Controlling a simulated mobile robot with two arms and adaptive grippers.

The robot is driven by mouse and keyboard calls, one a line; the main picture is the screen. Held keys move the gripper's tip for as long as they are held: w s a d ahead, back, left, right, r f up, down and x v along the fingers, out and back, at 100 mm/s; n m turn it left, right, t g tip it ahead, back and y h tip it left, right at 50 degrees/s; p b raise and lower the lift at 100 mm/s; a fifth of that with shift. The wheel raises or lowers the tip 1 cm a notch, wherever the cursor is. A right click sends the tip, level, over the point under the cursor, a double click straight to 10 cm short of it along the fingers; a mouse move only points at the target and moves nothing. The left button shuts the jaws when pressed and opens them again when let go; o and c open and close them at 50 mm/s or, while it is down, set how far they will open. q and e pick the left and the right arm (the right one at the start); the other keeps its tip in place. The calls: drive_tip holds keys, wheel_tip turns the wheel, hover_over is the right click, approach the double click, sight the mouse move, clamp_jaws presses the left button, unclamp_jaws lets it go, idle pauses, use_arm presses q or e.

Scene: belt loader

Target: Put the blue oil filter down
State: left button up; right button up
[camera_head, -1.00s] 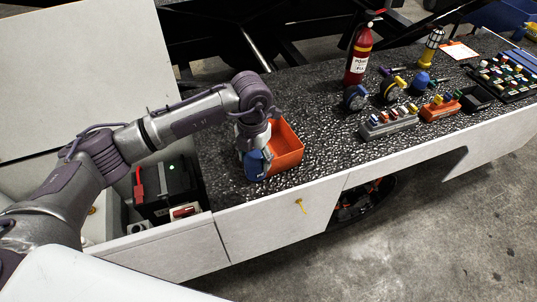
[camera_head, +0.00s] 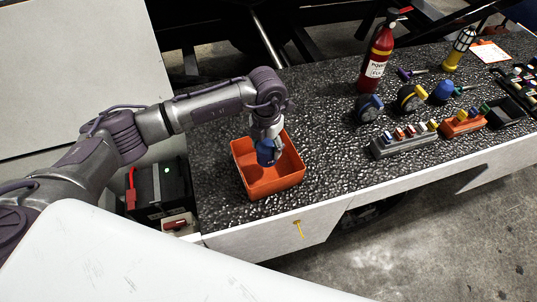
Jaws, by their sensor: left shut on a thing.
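The blue oil filter (camera_head: 265,153) is in my left gripper (camera_head: 270,138), over the orange bin (camera_head: 272,187). The gripper is shut on it, and its fingers are partly hidden by the wrist and the filter. The filter looks roughly upright, within the outline of the bin. I cannot tell whether it touches the bin floor. The bin is open at the top and stands near the front edge of the speckled dark counter (camera_head: 330,161). My right gripper is not in view.
A red fire extinguisher (camera_head: 377,58), a yellow lantern (camera_head: 458,50) and blue and yellow tape reels (camera_head: 411,98) stand on the right. A grey rack (camera_head: 404,141) and an orange rack (camera_head: 462,123) hold small parts. A black battery box (camera_head: 160,188) sits left. Counter right of the bin is clear.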

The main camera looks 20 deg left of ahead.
sight(266, 159)
use_arm(q)
drive_tip(key=f, duration=0.2)
drive_tip(key=shift+s+f+p, duration=0.3)
drive_tip(key=shift+s+p, duration=0.05)
drive_tip(key=shift+s, duration=0.05)
drive_tip(key=f, duration=0.3)
drive_tip(key=shift+w+p, duration=0.3)
drive_tip(key=shift+s, duration=0.1)
drive_tip(key=shift+f, duration=0.25)
drive_tip(key=o, duration=1.3)
drive_tip(key=shift+o, duration=1.3)
drive_tip(key=shift+r, duration=0.1)
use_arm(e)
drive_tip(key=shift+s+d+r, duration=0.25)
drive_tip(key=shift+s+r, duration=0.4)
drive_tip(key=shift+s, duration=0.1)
use_arm(q)
drive_tip(key=shift+r, duration=0.1)
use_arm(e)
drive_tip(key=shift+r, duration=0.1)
